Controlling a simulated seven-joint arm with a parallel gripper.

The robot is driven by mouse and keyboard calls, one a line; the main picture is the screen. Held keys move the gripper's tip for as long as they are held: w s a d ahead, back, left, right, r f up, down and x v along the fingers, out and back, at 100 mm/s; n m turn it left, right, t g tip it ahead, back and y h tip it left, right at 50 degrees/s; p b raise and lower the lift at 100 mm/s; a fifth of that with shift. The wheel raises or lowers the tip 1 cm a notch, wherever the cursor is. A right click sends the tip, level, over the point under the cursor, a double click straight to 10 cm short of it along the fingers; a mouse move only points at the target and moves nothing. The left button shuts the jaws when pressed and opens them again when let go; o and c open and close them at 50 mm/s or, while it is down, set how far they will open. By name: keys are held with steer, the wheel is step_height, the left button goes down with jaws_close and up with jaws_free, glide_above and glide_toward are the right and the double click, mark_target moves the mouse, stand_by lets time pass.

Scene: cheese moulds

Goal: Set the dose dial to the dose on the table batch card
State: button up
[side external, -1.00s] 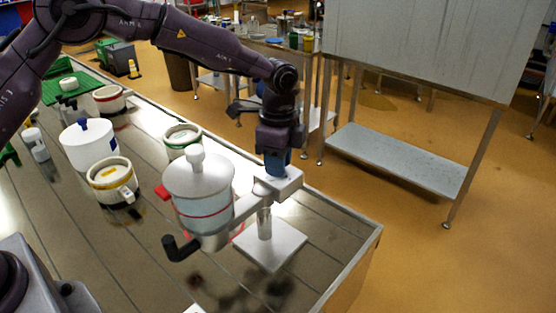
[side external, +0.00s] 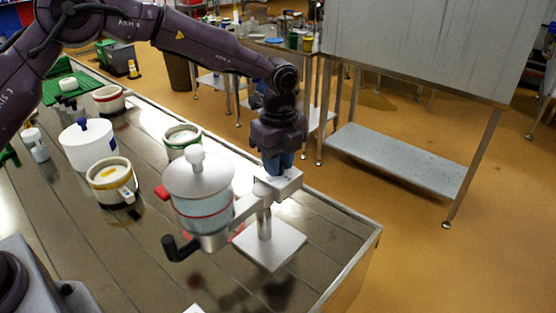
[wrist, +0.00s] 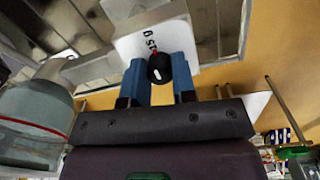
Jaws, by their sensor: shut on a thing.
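The dose dial (wrist: 161,66) is a small black knob with a white mark, on the white head (wrist: 136,45) of the dosing stand. A red mark shows beside the knob, and dark print partly reads like "5 g". My gripper (wrist: 160,60) has its blue fingers on both sides of the knob, shut on it. In the side view, my gripper (side external: 277,170) points down onto the white head (side external: 284,183), hiding the dial. The dosing vessel (side external: 199,190), lidded with a red band, stands beside it. A white piece (side external: 194,308) at the bottom edge may be the batch card; no writing is legible.
The stand's square base plate (side external: 270,245) is near the table's right edge. Several round moulds (side external: 112,179) and a white lidded pot (side external: 90,146) stand to the left. A green mat (side external: 67,88) lies at the far end. The front left tabletop is mostly clear.

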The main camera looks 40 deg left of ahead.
mark_target(281, 162)
steer(key=shift+r, duration=0.1)
steer(key=o, duration=0.9)
step_height(281, 162, up, 13)
steer(key=shift+w+d+f, duration=0.1)
steer(key=shift+w, duration=0.05)
steer(key=s+a+r+n+t, duration=0.2)
steer(key=s+n, duration=0.4)
steer(key=s, duration=0.4)
steer(key=s+a+r+n+t, duration=0.1)
steer(key=s+a+n, duration=0.4)
steer(key=s, duration=0.5)
steer(key=s+a+r+n+t, duration=0.2)
steer(key=s+a+n, duration=0.2)
steer(key=s+n, duration=0.5)
steer(key=shift+s+r+t, duration=0.35)
steer(key=shift+s+t, duration=0.05)
steer(key=shift+s, duration=0.25)
